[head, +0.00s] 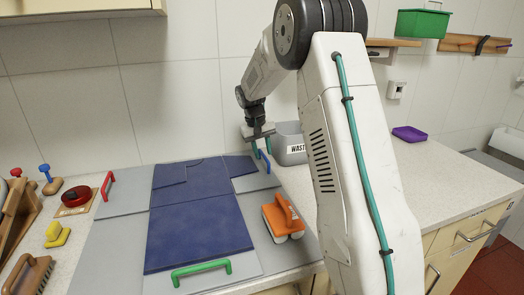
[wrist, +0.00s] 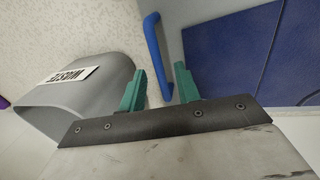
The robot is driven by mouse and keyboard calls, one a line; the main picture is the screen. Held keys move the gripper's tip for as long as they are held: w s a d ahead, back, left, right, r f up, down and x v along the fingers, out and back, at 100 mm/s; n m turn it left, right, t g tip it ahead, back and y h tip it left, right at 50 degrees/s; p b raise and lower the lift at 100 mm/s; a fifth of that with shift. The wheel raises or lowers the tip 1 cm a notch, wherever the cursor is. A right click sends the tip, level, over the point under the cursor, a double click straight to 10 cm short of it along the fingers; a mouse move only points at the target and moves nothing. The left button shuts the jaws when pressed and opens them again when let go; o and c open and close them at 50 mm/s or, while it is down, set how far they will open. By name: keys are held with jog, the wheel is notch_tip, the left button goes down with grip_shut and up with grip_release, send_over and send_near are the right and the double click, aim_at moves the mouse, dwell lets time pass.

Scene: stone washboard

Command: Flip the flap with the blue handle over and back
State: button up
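The blue handle (head: 264,161) stands on the right grey flap (head: 255,183) of a folding board, near the flap's outer edge. In the wrist view the blue handle (wrist: 154,45) runs lengthwise between the fingers, with gaps on both sides. My gripper (head: 261,146) is above the flap's far right corner. In the wrist view my gripper (wrist: 160,70) shows two separated green fingers and is open. I cannot tell how deep the handle sits between them. A dark blue folded cloth (head: 196,232) lies on the board, its upper right part reaching onto the flap.
A grey waste bin (head: 290,146) stands close behind my gripper. The board also has a red handle (head: 107,186) and a green handle (head: 201,271). The counter right of my arm is mostly clear.

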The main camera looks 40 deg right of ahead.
grip_shut()
